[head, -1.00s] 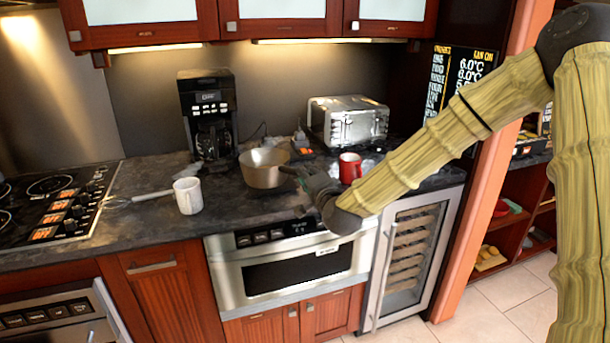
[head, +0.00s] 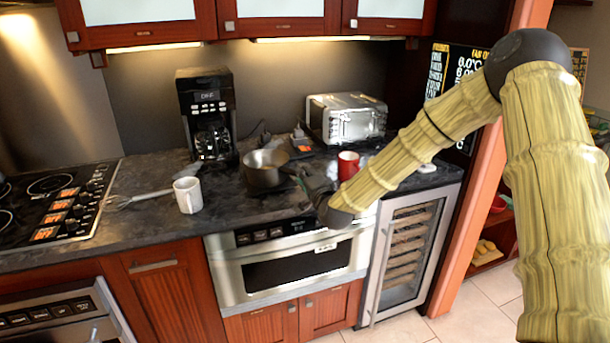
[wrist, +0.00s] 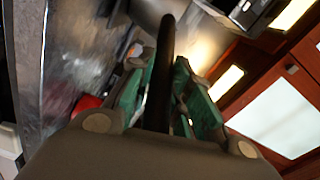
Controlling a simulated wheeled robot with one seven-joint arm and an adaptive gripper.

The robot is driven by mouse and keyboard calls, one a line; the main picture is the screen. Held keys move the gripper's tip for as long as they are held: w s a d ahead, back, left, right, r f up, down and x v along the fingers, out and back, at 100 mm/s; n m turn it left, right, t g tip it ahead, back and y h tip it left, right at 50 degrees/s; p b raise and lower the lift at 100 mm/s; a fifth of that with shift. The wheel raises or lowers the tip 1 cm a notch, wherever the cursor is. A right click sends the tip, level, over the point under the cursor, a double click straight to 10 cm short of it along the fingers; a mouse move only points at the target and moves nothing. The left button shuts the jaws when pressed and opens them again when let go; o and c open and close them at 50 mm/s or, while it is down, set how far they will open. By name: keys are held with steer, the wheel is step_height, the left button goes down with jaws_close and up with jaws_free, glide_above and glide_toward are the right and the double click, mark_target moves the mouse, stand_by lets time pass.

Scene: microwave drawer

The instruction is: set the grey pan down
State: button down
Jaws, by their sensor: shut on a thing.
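The grey pan (head: 264,172) is at the counter above the microwave drawer in the head view, upright and roughly level. Its base looks at or very near the countertop (head: 140,215); I cannot tell for certain whether it touches. My gripper (head: 305,182) is to the right of the pan, shut on its dark handle. In the wrist view the black handle (wrist: 160,75) runs between the green finger pads of my gripper (wrist: 163,95). The pan's bowl is mostly out of the wrist view.
A red mug (head: 348,164) stands just behind my gripper. A white mug (head: 188,195) and a whisk (head: 135,199) are to the left. A coffee maker (head: 207,115) and a toaster oven (head: 347,118) stand behind. The counter between pan and white mug is clear.

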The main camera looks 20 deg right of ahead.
steer(key=shift+f, duration=0.15)
steer(key=c, duration=1.3)
jaws_free()
steer(key=s+b, duration=0.2)
steer(key=s, duration=1)
steer(key=s+a+f+n+g, duration=0.3)
steer(key=s+f, duration=0.3)
steer(key=f, duration=0.4)
steer(key=s+a+f+n+g+y, duration=0.1)
steer(key=s+a+f+n+g, duration=0.15)
steer(key=s+f, duration=0.55)
steer(key=s+a+f+n+g, duration=0.2)
steer(key=s+f+n+g, duration=0.15)
steer(key=f, duration=0.85)
steer(key=s+f+n+g, duration=0.2)
steer(key=s+f, duration=0.3)
steer(key=s, duration=0.4)
steer(key=s+f+n+g, duration=0.2)
steer(key=s+f, duration=0.3)
steer(key=s, duration=0.5)
steer(key=s+f+n+g+h, duration=0.1)
steer(key=s+f+g, duration=0.3)
steer(key=s, duration=0.6)
steer(key=shift+s+a+f+n, duration=0.15)
steer(key=shift+a+f+n, duration=0.25)
steer(key=shift+f, duration=0.2)
